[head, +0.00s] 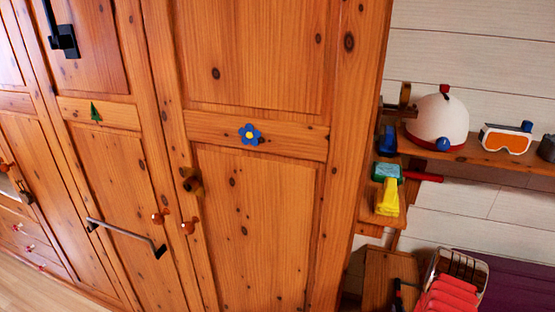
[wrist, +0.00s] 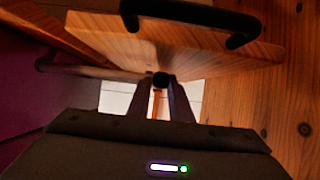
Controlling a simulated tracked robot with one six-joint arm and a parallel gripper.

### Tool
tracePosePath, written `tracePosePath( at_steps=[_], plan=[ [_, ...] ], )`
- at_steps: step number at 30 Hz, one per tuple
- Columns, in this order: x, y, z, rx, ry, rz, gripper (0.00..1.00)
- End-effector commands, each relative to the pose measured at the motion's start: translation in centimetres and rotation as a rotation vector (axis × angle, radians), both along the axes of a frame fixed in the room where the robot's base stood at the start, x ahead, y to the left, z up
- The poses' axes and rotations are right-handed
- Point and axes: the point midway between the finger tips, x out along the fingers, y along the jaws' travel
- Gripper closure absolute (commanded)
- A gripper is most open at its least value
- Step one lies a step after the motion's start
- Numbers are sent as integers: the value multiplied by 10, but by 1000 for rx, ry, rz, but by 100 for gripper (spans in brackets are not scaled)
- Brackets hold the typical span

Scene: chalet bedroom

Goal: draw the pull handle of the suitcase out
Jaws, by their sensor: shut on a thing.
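In the wrist view, my gripper (wrist: 160,86) has its two dark fingers close together, shut on a dark bar whose rounded end shows between the tips. The dark bar (wrist: 90,70) runs left from the fingertips and bends at its far left end. It looks like a pull handle, but I cannot tell for certain what it belongs to. I cannot clearly make out the suitcase body in either view. My gripper cannot be made out in the head view.
A wooden panel with a thick black handle (wrist: 190,12) lies just beyond the fingers. The head view shows a wooden wardrobe (head: 260,230), a shelf (head: 490,154) with a white helmet (head: 438,128) and goggles (head: 506,139), and a wire rack (head: 468,266) with red items (head: 450,297).

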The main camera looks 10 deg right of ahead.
Motion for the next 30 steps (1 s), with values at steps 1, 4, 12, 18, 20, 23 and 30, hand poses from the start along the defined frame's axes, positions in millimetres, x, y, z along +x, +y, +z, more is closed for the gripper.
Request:
tracePosePath(
  at_steps=[1, 4, 12, 18, 20, 23, 30],
  plan=[
    [2, 2, 0, 0, -1, 2, 97],
    [4, 6, 0, 0, -1, 2, 97],
    [10, 16, 1, 0, -1, 2, 97],
    [14, 23, 1, -1, -2, 2, 97],
    [15, 25, 1, -1, -2, 2, 97],
    [18, 29, 1, -1, -2, 2, 97],
    [23, 37, 1, 0, -1, 2, 97]
  ],
)
